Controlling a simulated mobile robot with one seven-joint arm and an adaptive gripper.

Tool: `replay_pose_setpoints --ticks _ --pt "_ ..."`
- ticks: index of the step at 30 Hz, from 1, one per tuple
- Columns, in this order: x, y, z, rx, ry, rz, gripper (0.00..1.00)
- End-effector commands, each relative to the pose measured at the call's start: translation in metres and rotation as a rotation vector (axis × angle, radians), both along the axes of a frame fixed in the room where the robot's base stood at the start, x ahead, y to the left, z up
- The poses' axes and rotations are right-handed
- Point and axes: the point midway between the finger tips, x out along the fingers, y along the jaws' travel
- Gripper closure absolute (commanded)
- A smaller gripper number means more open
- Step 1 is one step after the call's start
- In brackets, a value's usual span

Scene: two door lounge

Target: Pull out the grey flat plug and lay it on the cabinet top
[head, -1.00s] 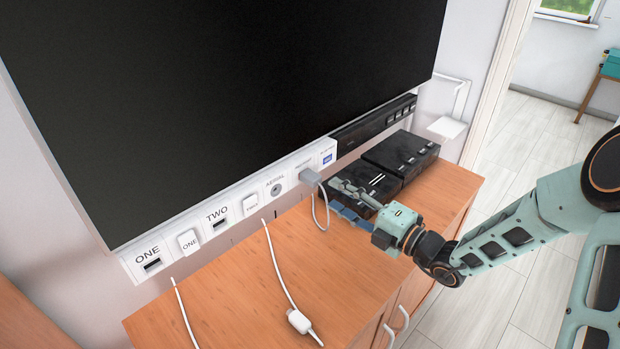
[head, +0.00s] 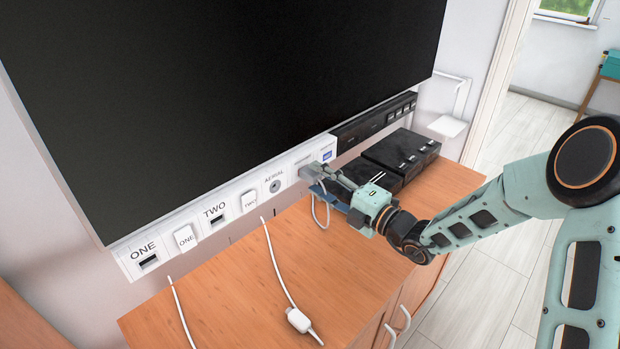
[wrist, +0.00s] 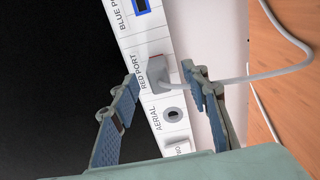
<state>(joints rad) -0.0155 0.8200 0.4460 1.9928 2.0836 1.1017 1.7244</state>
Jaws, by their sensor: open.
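The grey flat plug (wrist: 157,74) sits in the socket labelled RED PORT on the white panel under the screen. Its grey cable (wrist: 250,76) leads away to the right in the wrist view and hangs in a loop in the head view. My gripper (wrist: 162,80) is open, with one blue finger on each side of the plug and gaps showing between. In the head view my gripper (head: 322,177) is at the panel and partly hides the plug. The wooden cabinet top (head: 235,295) lies below the panel.
A large black screen (head: 230,90) hangs just above the panel. Dark boxes (head: 402,153) stand on the cabinet top at the right. A white cable with a connector (head: 299,320) lies near the front edge. The cabinet top's middle is mostly clear.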

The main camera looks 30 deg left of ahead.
Motion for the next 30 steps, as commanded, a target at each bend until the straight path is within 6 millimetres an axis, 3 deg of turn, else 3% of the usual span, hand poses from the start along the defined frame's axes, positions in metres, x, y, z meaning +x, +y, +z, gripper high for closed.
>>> replay_pose_setpoints --ticks 9,30 --pt "0.007 0.022 0.001 -0.001 -0.001 0.0 0.58" --pt "0.007 0.023 0.001 -0.001 0.0 -0.001 0.58"
